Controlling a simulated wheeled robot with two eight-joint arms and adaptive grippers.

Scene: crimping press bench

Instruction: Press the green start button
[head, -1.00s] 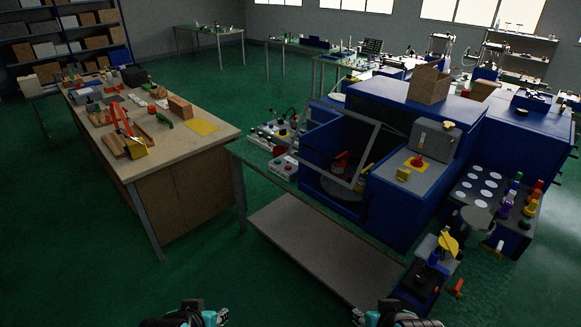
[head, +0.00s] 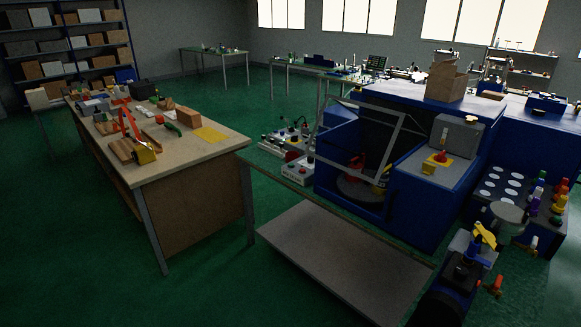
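The blue crimping press (head: 419,205) stands on the right, with its framed clear guard (head: 385,140) tilted open over a dark chamber. A red mushroom button on a yellow plate (head: 441,157) sits on the press's top right. A small pale control box (head: 299,168) with red and light buttons stands left of the press. Another box with several coloured knobs (head: 287,138) is behind it. I cannot make out for certain which button is the green start button. Neither of my grippers shows in the head view now.
A wooden workbench (head: 205,155) with tools and a yellow sheet (head: 209,135) stands left. A low grey shelf (head: 335,255) lies in front of the press. A fixture with coloured handles (head: 470,260) is at lower right. Green floor (head: 80,270) is free at lower left.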

